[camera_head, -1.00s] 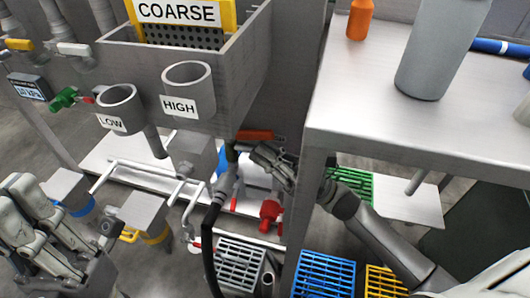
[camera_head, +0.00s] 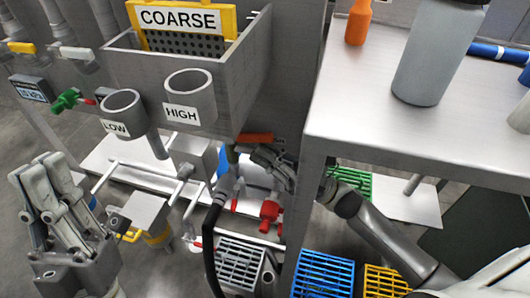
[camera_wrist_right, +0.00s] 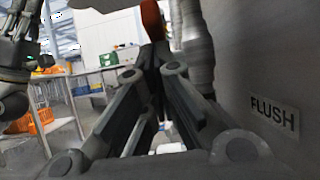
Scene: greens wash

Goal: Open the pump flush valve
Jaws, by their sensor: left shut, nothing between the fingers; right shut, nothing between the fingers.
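An orange-red lever (camera_head: 255,138), which looks like the flush valve's handle, sits low on the grey tank's right side. My right gripper (camera_head: 258,153) is shut and empty, with its fingertips just below the lever. In the right wrist view the lever (camera_wrist_right: 152,20) rises behind the shut fingertips (camera_wrist_right: 157,55); I cannot tell whether they touch. A FLUSH label (camera_wrist_right: 273,114) is on the grey surface at right there. The valve body is mostly hidden. My left gripper (camera_head: 37,172) is shut and empty at the lower left, away from the valve.
A metal table (camera_head: 330,115) overhangs my right arm, its leg close to the gripper. A black hose (camera_head: 210,240) hangs left of the gripper. A red valve (camera_head: 270,210) is below it. Blue (camera_head: 323,272) and grey (camera_head: 240,262) crates stand on the floor.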

